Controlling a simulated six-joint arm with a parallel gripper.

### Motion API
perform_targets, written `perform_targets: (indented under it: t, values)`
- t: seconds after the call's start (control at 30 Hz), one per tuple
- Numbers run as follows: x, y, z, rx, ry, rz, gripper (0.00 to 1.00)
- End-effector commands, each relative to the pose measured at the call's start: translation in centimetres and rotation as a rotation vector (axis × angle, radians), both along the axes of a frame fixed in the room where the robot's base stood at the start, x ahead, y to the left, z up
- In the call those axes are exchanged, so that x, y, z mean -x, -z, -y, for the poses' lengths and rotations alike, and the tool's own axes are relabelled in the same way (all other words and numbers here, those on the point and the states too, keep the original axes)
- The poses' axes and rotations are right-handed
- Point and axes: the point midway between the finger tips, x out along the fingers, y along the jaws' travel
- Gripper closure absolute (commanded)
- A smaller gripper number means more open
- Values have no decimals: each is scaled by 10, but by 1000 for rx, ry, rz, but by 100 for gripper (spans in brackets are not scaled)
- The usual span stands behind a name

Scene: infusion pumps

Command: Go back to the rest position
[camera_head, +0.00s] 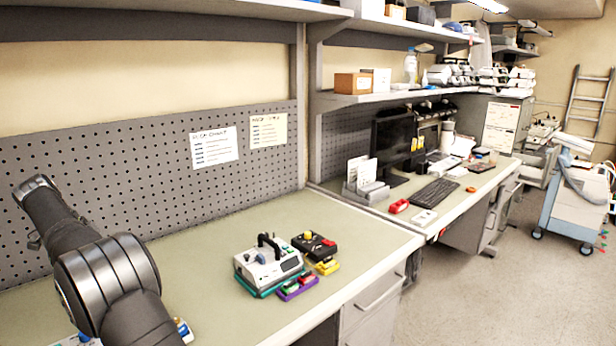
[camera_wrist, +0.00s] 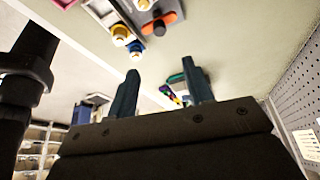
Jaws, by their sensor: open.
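My gripper (camera_wrist: 161,73) shows in the wrist view with its two dark fingers spread apart and nothing between them. It is not visible in the head view, where my dark arm fills the lower left. On the bench (camera_head: 215,270) stands a white infusion pump (camera_head: 270,271) with a black handle and a teal base. A black device (camera_head: 314,246) with a yellow knob is behind it to the right. The wrist view shows yellow (camera_wrist: 121,37) and blue (camera_wrist: 136,48) knobbed parts above the fingers, apart from them.
A purple tray (camera_head: 298,287) with red and green pieces and a yellow block (camera_head: 327,267) lie by the pump. A pegboard (camera_head: 150,165) rises behind the bench. A part with a blue base (camera_head: 184,330) is partly hidden by my arm. Bench between arm and pump is clear.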

Motion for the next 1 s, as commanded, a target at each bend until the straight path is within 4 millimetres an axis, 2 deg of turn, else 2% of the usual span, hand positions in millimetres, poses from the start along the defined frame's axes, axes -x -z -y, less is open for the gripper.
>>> perform_targets:
  t: [0.13, 0.37, 1.0]
  values:
    - [4, -17, -6, -2, -2, 1, 53]
    - [-4, 17, 7, 2, 1, -2, 53]
    - [-30, 136, 48, 4, 1, -2, 53]
